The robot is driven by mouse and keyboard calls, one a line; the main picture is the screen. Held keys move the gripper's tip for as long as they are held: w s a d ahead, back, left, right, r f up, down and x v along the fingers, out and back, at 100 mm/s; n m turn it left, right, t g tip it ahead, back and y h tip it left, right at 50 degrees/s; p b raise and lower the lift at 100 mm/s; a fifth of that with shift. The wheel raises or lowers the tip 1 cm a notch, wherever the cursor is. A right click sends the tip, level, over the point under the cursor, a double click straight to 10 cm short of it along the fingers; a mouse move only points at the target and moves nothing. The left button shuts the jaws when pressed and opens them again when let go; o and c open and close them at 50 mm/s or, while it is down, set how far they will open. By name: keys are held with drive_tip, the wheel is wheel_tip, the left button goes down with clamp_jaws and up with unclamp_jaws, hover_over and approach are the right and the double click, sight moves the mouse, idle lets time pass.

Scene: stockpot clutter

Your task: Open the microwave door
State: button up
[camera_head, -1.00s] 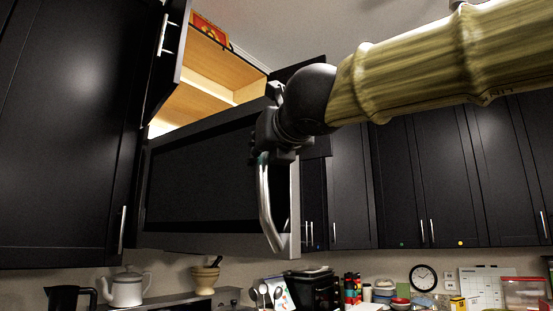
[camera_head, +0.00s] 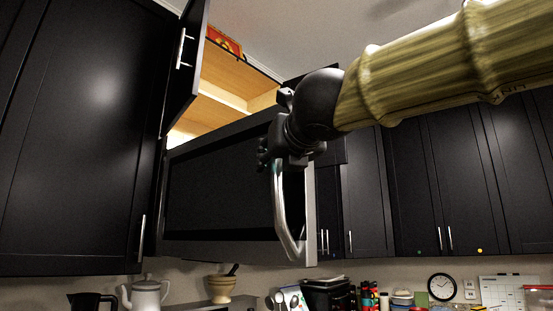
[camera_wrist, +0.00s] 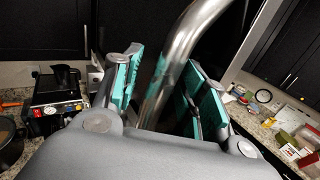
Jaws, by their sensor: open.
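The microwave (camera_head: 222,190) hangs under an open upper cabinet, with a dark front in a grey frame. I cannot tell for certain whether its door stands slightly ajar. Its long curved metal handle (camera_head: 282,205) is at the right side of the front. My gripper (camera_head: 270,152) is at the upper part of the handle in the head view. In the wrist view the handle (camera_wrist: 183,50) passes between the two teal-padded fingers of my gripper (camera_wrist: 160,88). The fingers are open, with gaps beside the bar. The fingertips are partly hidden in the head view.
The cabinet above has an open door (camera_head: 188,62) at the left. Dark cabinets (camera_head: 440,190) line the right wall. Below are a mortar (camera_head: 221,285), a white teapot (camera_head: 146,294) and a wall clock (camera_head: 442,287). A coffee machine (camera_wrist: 55,105) shows in the wrist view.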

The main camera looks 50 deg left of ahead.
drive_tip(key=shift+d, duration=0.1)
drive_tip(key=v, duration=1.2)
drive_tip(key=shift+s, duration=0.1)
